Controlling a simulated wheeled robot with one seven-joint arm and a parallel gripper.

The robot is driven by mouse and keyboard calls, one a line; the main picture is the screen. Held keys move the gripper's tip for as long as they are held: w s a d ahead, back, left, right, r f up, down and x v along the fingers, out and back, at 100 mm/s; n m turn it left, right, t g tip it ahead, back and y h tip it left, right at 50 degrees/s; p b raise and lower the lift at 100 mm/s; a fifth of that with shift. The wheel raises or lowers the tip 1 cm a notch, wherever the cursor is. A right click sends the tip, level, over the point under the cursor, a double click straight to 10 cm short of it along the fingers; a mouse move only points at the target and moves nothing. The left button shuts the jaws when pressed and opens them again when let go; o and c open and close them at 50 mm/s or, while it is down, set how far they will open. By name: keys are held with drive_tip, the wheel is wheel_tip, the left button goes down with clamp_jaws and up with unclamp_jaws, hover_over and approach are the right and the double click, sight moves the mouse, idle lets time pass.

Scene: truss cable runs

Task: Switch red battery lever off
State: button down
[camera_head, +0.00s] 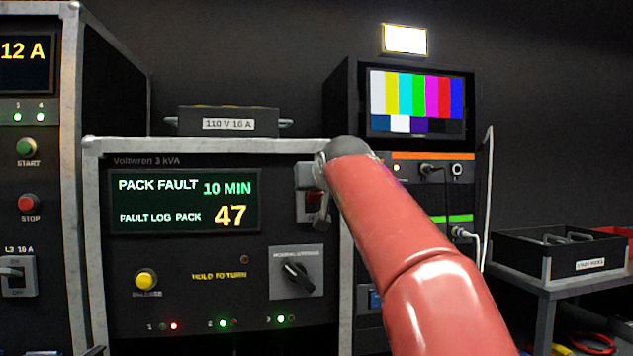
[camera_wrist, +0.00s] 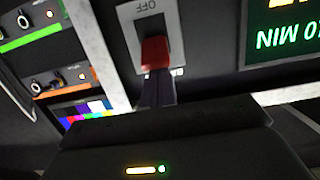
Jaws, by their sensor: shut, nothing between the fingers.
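The red lever (camera_wrist: 154,53) sits on a pale switch plate (camera_wrist: 172,22) in the wrist view, which shows the panel upside down. The plate's OFF label is at the end away from my gripper. The lever's red handle lies toward the other end, where a second label is mostly covered. My gripper (camera_wrist: 157,80) is shut and empty, its fingertips right at the red handle; I cannot tell whether they touch it.
The lever is on the Voltwren unit, whose display (camera_head: 185,202) reads PACK FAULT. A rotary knob (camera_head: 297,274) and a yellow button (camera_head: 146,281) are lower on its front. A monitor rack (camera_head: 345,95) stands to the right. A grey box (camera_head: 228,122) sits on top.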

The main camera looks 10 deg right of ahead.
drive_tip(key=shift+f, duration=0.1)
drive_tip(key=f+t+b, duration=0.1)
drive_tip(key=b, duration=0.3)
drive_tip(key=s+f+t+b, duration=0.1)
drive_tip(key=t+b, duration=0.1)
drive_tip(key=b, duration=0.2)
drive_tip(key=shift+f+b, duration=0.3)
drive_tip(key=shift+b, duration=0.05)
drive_tip(key=t+b, duration=0.1)
drive_tip(key=b, duration=0.1)
drive_tip(key=f+b, duration=0.1)
drive_tip(key=shift+s+t+b, duration=0.25)
drive_tip(key=shift+t+b, duration=0.15)
drive_tip(key=shift+s+f+b, duration=0.1)
drive_tip(key=shift+f+b, duration=0.45)
drive_tip(key=shift+f, duration=0.05)
drive_tip(key=shift+r, duration=0.2)
wheel_tip(320, 180, up, 4)
drive_tip(key=s+r+p, duration=0.1)
drive_tip(key=s+p, duration=0.1)
drive_tip(key=p, duration=0.2)
drive_tip(key=b, duration=0.5)
approach(315, 199)
drive_tip(key=v, duration=0.2)
drive_tip(key=f+v, duration=0.1)
drive_tip(key=v, duration=0.1)
drive_tip(key=shift+w, duration=0.1)
